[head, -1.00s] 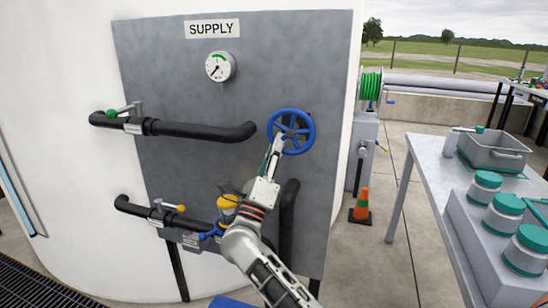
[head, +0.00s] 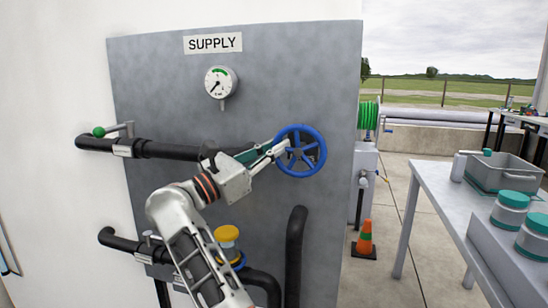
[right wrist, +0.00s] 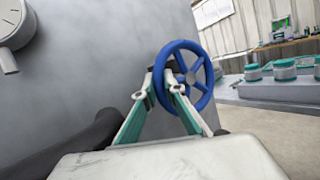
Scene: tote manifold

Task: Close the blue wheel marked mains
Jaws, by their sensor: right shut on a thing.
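The blue wheel (head: 300,128) stands upright on the right part of the grey supply panel (head: 300,50). No mains label is readable on it. My right gripper (head: 284,147) reaches it from the left and is shut on the wheel's left rim. In the right wrist view the blue wheel (right wrist: 207,75) shows with its rim between the two fingertips (right wrist: 167,80). My left gripper is not in view.
A gauge (head: 220,82) sits under the SUPPLY sign. Black pipes with a green-knobbed lever (head: 99,131) run along the panel's left. A traffic cone (head: 366,238) and a grey table (head: 430,185) stand to the right.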

